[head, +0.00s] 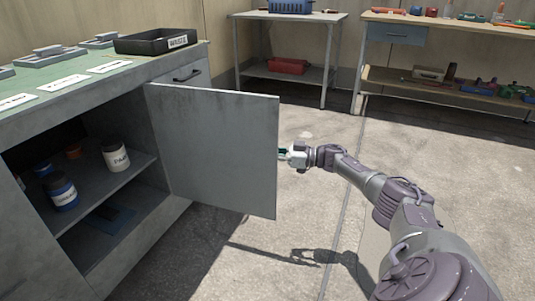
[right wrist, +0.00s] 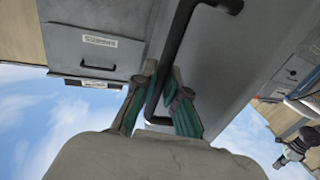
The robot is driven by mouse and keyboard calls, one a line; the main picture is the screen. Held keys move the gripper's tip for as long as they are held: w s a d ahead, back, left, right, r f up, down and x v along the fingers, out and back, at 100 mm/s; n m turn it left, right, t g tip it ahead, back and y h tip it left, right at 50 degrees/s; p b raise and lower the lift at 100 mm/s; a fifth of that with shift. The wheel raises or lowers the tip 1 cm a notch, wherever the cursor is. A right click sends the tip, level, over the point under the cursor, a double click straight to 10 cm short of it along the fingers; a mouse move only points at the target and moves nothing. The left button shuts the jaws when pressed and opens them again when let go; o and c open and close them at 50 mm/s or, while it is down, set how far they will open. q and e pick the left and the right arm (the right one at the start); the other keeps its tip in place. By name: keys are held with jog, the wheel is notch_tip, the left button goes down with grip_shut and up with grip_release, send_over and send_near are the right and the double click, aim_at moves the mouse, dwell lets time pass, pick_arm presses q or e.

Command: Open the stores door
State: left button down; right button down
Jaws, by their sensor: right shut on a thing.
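The stores door (head: 222,150) is a grey cabinet door, swung wide open out from the cabinet (head: 60,140) under the green-topped bench. Its inside face shows in the head view. My right gripper (head: 286,155) is just past the door's free edge, partly hidden behind it. In the right wrist view, the door (right wrist: 225,60) carries a dark bar handle (right wrist: 178,40). There my right gripper (right wrist: 160,95) has its teal-padded fingers on either side of the bar, shut on it. My left gripper is in neither view.
Inside the cabinet, a white jar (head: 115,155) and a blue jar (head: 62,192) stand on shelves. A black waste tray (head: 155,41) sits on the bench top. Two tables with tools stand at the back. Concrete floor (head: 320,210) is clear around the door.

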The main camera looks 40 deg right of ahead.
jog(key=c, duration=1.5)
grip_release()
jog(key=shift+a, duration=0.15)
jog(key=v, duration=1.2)
